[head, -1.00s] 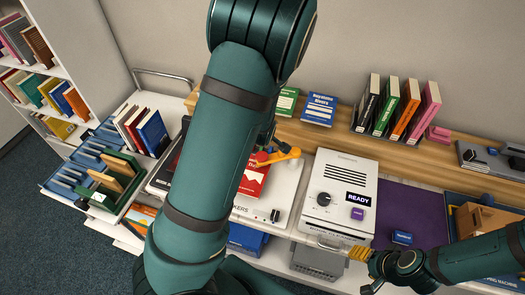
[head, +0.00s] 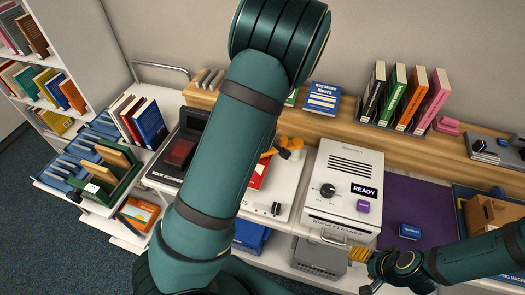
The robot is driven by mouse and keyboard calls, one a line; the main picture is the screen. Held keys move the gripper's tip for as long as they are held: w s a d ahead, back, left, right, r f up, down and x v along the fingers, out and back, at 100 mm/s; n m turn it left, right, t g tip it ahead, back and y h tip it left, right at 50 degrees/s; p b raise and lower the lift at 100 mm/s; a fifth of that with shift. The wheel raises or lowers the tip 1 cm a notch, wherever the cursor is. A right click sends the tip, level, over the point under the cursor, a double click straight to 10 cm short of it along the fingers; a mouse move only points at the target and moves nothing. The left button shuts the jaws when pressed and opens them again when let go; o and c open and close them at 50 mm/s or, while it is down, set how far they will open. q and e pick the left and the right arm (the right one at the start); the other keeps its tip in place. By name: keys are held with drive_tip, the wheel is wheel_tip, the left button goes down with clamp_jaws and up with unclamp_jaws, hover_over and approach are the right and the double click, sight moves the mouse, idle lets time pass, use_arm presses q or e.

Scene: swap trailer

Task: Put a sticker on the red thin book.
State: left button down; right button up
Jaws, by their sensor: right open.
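A red book (head: 262,171) lies on the white sticker machine in the middle of the head view. My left arm crosses in front and hides most of the book, so I cannot tell its thickness or whether it bears a sticker. My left gripper (head: 282,149) shows only as orange finger parts and a dark joint by the book's upper right edge. Its grip is hidden. My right gripper (head: 357,254) is open at the lower right, below the book cleaner's front edge, close to a metal handle.
The white book cleaner (head: 346,158) shows READY. A dark scanner (head: 190,130) stands left of my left arm. Upright books (head: 398,98) stand on the wooden ledge. A purple mat (head: 405,200) lies right, with a small blue box (head: 409,232). A cart with books (head: 110,165) stands left.

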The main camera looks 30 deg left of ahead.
use_arm(q)
drive_tip(key=shift+f+b, duration=0.3)
drive_tip(key=shift+f, duration=0.35)
use_arm(e)
drive_tip(key=shift+f, duration=0.75)
use_arm(q)
drive_tip(key=shift+f, duration=0.1)
use_arm(e)
drive_tip(key=shift+f, duration=0.1)
use_arm(q)
drive_tip(key=shift+f+b, duration=0.35)
drive_tip(key=shift+b, duration=0.15)
use_arm(e)
drive_tip(key=shift+f, duration=0.4)
use_arm(q)
drive_tip(key=shift+f+b, duration=0.7)
use_arm(e)
drive_tip(key=shift+f, duration=0.65)
use_arm(q)
drive_tip(key=shift+r, duration=0.15)
use_arm(e)
drive_tip(key=shift+r, duration=0.1)
use_arm(q)
drive_tip(key=shift+r+p, duration=0.85)
drive_tip(key=shift+r, duration=0.15)
use_arm(e)
drive_tip(key=shift+r, duration=0.75)
